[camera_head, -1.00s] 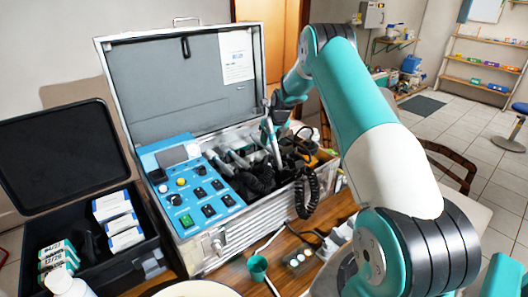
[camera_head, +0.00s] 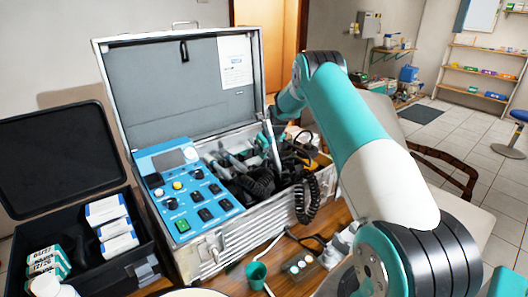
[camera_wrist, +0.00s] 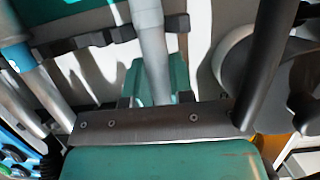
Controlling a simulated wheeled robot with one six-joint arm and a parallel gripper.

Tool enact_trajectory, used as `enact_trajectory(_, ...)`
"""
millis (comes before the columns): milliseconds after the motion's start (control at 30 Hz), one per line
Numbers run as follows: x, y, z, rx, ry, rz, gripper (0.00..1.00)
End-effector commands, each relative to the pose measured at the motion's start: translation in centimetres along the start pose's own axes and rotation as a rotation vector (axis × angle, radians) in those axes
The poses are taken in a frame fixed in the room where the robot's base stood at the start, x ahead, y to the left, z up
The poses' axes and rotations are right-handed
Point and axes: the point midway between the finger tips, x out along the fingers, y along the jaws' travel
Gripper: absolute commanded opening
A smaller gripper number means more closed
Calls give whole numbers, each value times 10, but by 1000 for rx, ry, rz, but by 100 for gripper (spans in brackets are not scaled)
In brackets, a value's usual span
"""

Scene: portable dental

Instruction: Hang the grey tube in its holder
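The grey tube (camera_head: 274,145) stands steeply tilted above the right part of the open metal case, its lower end among dark cables. My gripper (camera_head: 270,116) is at its upper part, over the case. In the wrist view the grey tube (camera_wrist: 150,45) runs down the middle between the teal jaws of my gripper (camera_wrist: 157,83), which look shut on it. A dark grey bar crosses in front and hides the tube's lower part. The exact holder slot for the tube cannot be made out.
The metal case (camera_head: 235,243) has a blue control panel (camera_head: 190,190) at left and several handpieces (camera_head: 228,160) beside it. A coiled black cord (camera_head: 307,200) hangs over its front. A black box (camera_head: 140,270) stands left; a green cup (camera_head: 256,274) stands in front.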

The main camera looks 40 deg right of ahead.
Motion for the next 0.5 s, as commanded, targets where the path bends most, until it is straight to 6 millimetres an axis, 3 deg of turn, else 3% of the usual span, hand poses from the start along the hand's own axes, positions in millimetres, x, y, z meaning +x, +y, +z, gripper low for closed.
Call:
enact_trajectory(233, -5, 0, 2, 0, -1, 0, 0)
enact_trajectory(500, -24, 0, 9, 0, -1, 0, 0)
